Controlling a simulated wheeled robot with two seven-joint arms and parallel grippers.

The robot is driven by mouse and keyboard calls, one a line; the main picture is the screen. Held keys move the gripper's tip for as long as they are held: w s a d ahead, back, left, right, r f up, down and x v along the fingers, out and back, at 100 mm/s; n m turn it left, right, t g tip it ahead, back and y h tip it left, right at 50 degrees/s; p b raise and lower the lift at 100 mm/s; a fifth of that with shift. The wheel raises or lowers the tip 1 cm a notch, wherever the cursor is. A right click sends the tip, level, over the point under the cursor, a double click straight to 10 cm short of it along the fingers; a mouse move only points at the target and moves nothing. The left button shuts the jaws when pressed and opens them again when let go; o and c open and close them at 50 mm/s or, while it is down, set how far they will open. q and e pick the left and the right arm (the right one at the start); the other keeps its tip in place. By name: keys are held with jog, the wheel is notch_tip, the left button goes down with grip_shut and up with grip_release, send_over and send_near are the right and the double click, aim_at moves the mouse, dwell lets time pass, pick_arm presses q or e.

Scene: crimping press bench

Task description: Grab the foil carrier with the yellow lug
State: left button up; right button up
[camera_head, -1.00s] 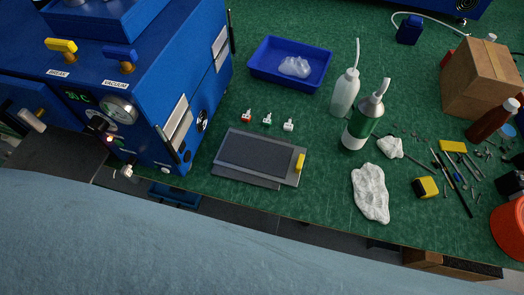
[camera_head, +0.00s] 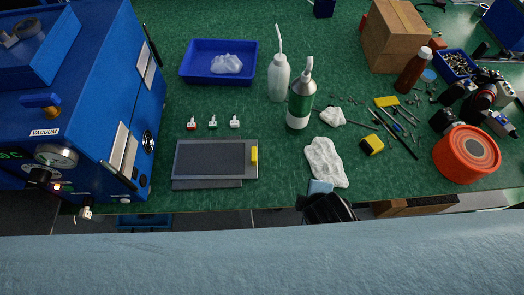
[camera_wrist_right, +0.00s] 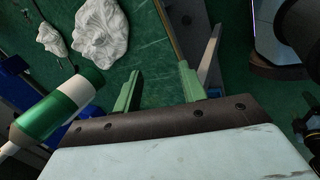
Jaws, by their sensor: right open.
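The foil carrier (camera_head: 212,157) is a flat dark grey plate with a lighter frame, lying on the green bench near its front edge in the head view. Its yellow lug (camera_head: 254,154) stands on the right edge. A second grey plate edge (camera_head: 205,184) shows just below it. My right gripper (camera_head: 320,187) is at the bench's front edge, right of the carrier and apart from it. In the right wrist view its two green fingers (camera_wrist_right: 157,88) are apart with nothing between them. The carrier cannot be made out there. My left gripper is not in view.
The blue press (camera_head: 95,100) stands left of the carrier. Three small tagged pieces (camera_head: 213,122) and a blue tray (camera_head: 218,80) lie behind it. A green-white bottle (camera_head: 300,108) and a crumpled white cloth (camera_head: 325,160) are on its right. Loose tools lie farther right.

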jog(key=w+a+n+t, duration=0.1)
jog(key=a+n, duration=0.1)
jog(key=n, duration=0.1)
jog(key=w+a+r+n, duration=0.1)
jog(key=a+n, duration=0.2)
jog(key=n, duration=0.1)
jog(key=a+r+n+t, duration=0.1)
jog(key=a+n, duration=0.2)
jog(key=n, duration=0.1)
jog(key=shift+w+r+t, duration=0.2)
jog(key=shift+w+t, duration=0.1)
jog(key=shift+w, duration=0.1)
jog(key=a+r+n+t, duration=0.25)
jog(key=a+n, duration=0.35)
jog(key=n, duration=0.3)
jog(key=b, duration=0.2)
send_near(254, 155)
jog(key=shift+n+y, duration=0.4)
jog(key=x, duration=0.4)
jog(key=shift+d+f, duration=0.15)
jog(key=shift+f, duration=0.3)
jog(key=shift+w+r+b+x, duration=0.15)
jog(key=shift+b+x, duration=0.1)
jog(key=shift+x, duration=1.1)
jog(key=shift+w+r+b+x, duration=0.1)
jog(key=shift+b+x, duration=0.15)
jog(key=shift+x, duration=1.1)
jog(key=shift+d+r, duration=0.1)
jog(key=shift+d, duration=0.05)
jog(key=shift+c, duration=0.2)
